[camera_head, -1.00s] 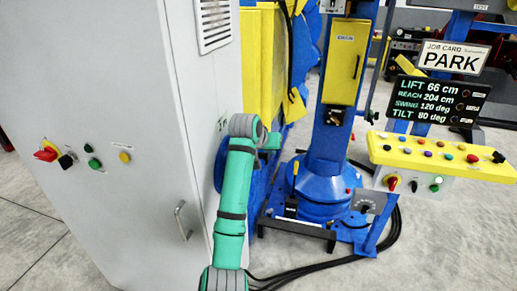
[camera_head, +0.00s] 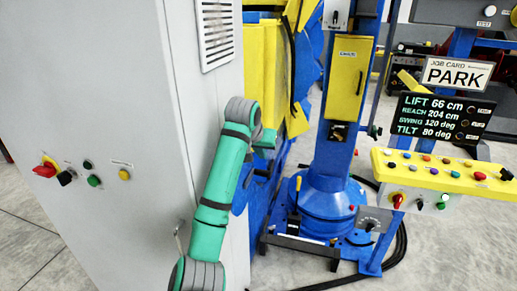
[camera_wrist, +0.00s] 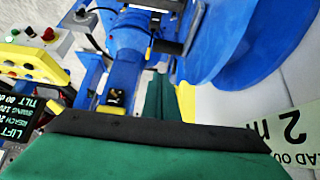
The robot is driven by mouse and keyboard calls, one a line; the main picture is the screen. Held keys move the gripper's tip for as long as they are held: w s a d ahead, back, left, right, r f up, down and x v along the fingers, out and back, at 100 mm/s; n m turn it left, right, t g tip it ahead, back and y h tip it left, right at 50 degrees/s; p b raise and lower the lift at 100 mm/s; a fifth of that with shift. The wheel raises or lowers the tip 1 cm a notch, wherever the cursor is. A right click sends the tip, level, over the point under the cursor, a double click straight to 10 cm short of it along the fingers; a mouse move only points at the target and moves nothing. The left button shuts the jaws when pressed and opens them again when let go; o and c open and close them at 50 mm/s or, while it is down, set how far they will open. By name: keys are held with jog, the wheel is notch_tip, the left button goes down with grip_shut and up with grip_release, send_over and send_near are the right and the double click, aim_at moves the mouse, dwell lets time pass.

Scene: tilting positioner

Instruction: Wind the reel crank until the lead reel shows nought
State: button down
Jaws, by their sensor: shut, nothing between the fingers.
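The lead readout is a pale plate (camera_wrist: 285,130) at the right of the wrist view. It appears upside down and reads "LEAD OUT 2 m", partly cut off. A large blue rounded part (camera_wrist: 225,40) stands above it, perhaps the reel. I cannot make out the crank for sure. My gripper (camera_wrist: 173,88) shows as two narrow green fingers close together, shut and empty, pointing toward the blue machine. In the head view, my green arm reaches along the grey cabinet, and its end is hidden behind the arm and cabinet.
The grey cabinet (camera_head: 125,110) fills the left. The blue column (camera_head: 330,150) stands right of my arm, with black cables on the floor. A yellow button console (camera_head: 445,172) and a display (camera_head: 440,117) are at right. Open floor (camera_head: 440,255) lies at lower right.

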jog(key=shift+w+f, duration=0.2)
jog(key=shift+f, duration=0.75)
jog(key=shift+w+f, duration=0.25)
jog(key=shift+f, duration=0.7)
jog(key=shift+w+f, duration=0.2)
jog(key=shift+f, duration=0.75)
jog(key=shift+d, duration=0.1)
